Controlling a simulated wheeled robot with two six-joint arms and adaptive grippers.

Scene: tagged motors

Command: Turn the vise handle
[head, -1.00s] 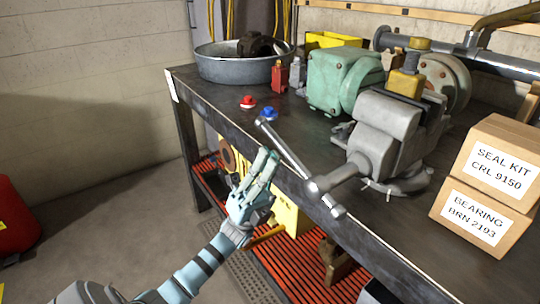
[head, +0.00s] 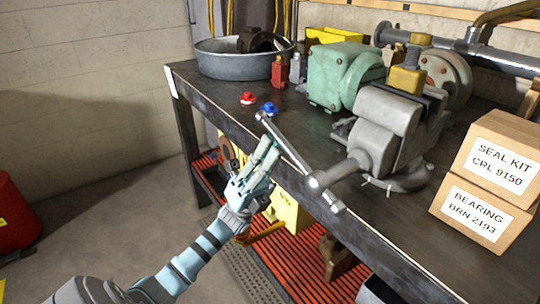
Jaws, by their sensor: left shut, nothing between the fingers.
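The grey vise (head: 385,125) stands on the front edge of the dark workbench (head: 225,105), with a yellow block in its jaws. Its handle (head: 290,148) is a long silver bar that slants from upper left to lower right through the screw head, out past the bench edge. My left gripper (head: 269,148) is shut and empty. Its fingertips point up and overlap the handle's upper left part or lie just beside it; I cannot tell whether they touch. My right gripper is not in view.
Two stacked cartons (head: 489,178) sit at the bench's right. A green motor (head: 341,75) and a metal basin (head: 235,62) stand behind. Red (head: 248,98) and blue (head: 269,109) small parts lie near the front edge. A red slatted shelf (head: 290,255) is below.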

